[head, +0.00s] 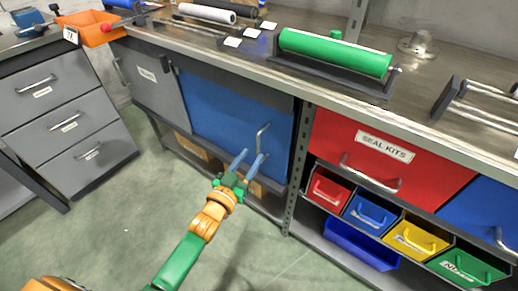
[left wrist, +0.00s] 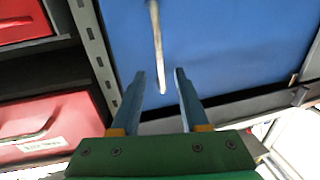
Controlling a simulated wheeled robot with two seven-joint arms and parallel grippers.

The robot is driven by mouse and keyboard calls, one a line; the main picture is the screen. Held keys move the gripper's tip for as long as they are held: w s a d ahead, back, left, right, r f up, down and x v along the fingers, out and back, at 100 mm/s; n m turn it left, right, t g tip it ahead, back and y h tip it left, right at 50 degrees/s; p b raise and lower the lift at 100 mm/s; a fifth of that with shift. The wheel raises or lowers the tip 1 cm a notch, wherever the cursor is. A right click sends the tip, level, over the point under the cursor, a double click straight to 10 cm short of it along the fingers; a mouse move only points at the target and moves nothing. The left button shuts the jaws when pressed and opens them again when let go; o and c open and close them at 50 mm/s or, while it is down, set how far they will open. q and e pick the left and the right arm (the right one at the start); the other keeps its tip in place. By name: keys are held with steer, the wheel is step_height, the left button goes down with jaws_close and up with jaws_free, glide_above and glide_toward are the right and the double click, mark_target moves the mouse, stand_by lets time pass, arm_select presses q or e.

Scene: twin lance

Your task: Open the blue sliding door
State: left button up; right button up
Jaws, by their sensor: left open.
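The blue sliding door (head: 228,118) sits under the workbench, beside a grey panel (head: 155,84) on its left. It fills the upper part of the left wrist view (left wrist: 230,50). A metal bar handle (head: 261,139) stands upright near the door's right edge; it also shows in the left wrist view (left wrist: 157,50). My left gripper (head: 250,160) is open in front of the door, just below the handle. In the left wrist view its two blue fingers (left wrist: 159,80) lie either side of the handle's lower end. Contact cannot be told. My right gripper is not in view.
A red drawer marked "SEAL KITS" (head: 365,158) and several coloured bins (head: 370,214) are right of the door, past a perforated post (head: 299,150). A grey drawer cabinet (head: 62,118) stands left. A green roller (head: 335,53) lies on the bench. Floor in front is clear.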

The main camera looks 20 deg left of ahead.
mark_target(258, 147)
arm_select(q)
steer(key=w, duration=0.3)
steer(key=w+b, duration=0.1)
steer(key=shift+w+d+f, duration=0.25)
steer(key=shift+w+d, duration=0.1)
steer(key=shift+w+r, duration=0.15)
steer(key=shift+w, duration=0.3)
jaws_close()
stand_by(0.6)
